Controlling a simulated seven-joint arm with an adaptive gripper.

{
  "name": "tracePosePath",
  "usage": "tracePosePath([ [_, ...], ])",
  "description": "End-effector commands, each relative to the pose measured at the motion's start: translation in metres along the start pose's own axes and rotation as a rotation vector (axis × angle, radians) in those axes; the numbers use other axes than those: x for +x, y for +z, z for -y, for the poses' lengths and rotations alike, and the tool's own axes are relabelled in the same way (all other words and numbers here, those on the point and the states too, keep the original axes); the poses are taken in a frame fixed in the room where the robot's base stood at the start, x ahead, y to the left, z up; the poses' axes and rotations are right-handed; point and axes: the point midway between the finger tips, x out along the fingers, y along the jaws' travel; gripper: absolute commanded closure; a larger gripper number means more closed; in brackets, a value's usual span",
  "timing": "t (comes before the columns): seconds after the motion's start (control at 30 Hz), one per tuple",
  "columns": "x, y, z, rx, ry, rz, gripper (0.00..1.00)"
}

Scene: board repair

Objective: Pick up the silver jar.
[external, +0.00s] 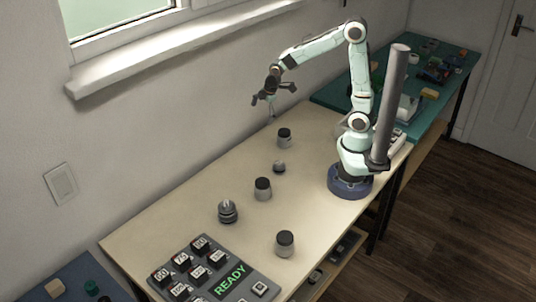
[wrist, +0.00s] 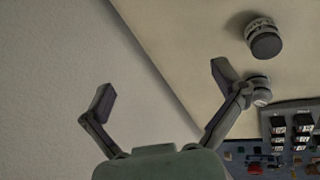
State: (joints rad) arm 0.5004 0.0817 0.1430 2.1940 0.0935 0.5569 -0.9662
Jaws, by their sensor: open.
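My gripper (external: 271,97) is raised above the far side of the table, near the wall, open and empty. Several small grey jars stand on the table: dark-lidded ones at the back (external: 284,138), middle (external: 263,189) and front (external: 285,244), plus a ribbed silver jar (external: 228,211) and a small silver piece (external: 279,167). I cannot tell for certain which is the silver jar. The wrist view shows a ribbed, dark-topped jar (wrist: 264,40) and a silver one (wrist: 260,92) beside the right finger.
A grey panel (external: 240,273) with several labelled blocks and a READY sign lies at the table's front left. The wall and window sill (external: 150,62) run along the left. A teal table (external: 335,95) with clutter stands behind. Bare tabletop lies between the jars.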

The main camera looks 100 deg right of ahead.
Motion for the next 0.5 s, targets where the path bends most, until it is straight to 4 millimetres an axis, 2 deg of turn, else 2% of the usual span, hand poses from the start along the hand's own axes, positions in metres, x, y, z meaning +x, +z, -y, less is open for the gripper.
tracePosePath([
  [0.03, 0.029, 0.025, -0.019, 0.064, -0.026, 0.047, 0.05],
  [0.1, 0.063, 0.061, -0.034, 0.165, -0.069, 0.098, 0.05],
  [0.2, 0.101, 0.112, -0.033, 0.314, -0.158, 0.157, 0.05],
  [0.33, 0.124, 0.155, -0.019, 0.437, -0.239, 0.193, 0.05],
  [0.4, 0.127, 0.167, -0.017, 0.47, -0.249, 0.201, 0.05],
  [0.5, 0.133, 0.172, -0.015, 0.485, -0.249, 0.203, 0.05],
])
